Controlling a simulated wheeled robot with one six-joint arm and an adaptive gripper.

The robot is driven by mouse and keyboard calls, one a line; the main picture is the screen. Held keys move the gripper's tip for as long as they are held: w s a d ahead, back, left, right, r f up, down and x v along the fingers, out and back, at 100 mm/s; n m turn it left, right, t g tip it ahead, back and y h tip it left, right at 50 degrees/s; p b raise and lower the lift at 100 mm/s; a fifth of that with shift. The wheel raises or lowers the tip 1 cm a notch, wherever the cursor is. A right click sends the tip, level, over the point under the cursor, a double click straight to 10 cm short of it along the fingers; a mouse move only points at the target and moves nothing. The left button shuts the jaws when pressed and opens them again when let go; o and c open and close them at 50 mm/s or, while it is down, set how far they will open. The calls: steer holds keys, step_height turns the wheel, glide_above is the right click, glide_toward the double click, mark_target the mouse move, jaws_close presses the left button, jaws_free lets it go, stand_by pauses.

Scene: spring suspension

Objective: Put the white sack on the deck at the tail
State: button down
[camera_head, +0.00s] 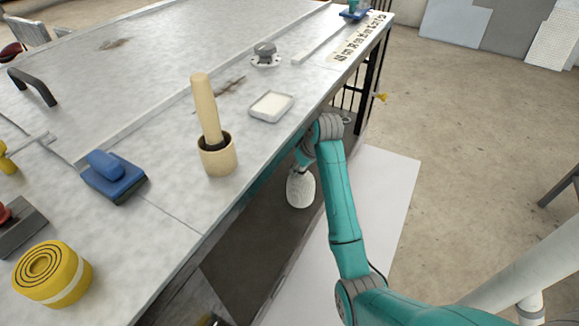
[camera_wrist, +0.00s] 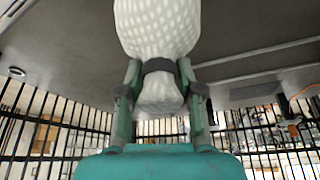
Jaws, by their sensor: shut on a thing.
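The white sack (camera_head: 300,190) hangs beside the long table's right edge, below the tabletop, at the end of my arm. In the wrist view the pale, ribbed sack (camera_wrist: 158,25) fills the top middle, with a dark band round its neck. My gripper (camera_wrist: 160,72) is shut on that neck, one finger on each side. In the head view my arm mostly hides the gripper. A dark grey flat deck (camera_head: 255,250) lies below the sack; it also shows in the wrist view (camera_wrist: 60,50). I cannot tell whether the sack touches it.
The grey table (camera_head: 130,95) carries a mallet in a wooden cup (camera_head: 217,155), a white dish (camera_head: 271,106), a blue block (camera_head: 113,175) and a yellow roll (camera_head: 50,272). Dark bars (camera_wrist: 50,120) stand near the gripper. Open floor (camera_head: 480,140) lies to the right.

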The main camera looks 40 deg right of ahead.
steer(key=w+f, duration=0.3)
steer(key=w, duration=0.2)
steer(key=shift+f, duration=0.3)
steer(key=c, duration=0.7)
jaws_free()
steer(key=shift+c, duration=0.2)
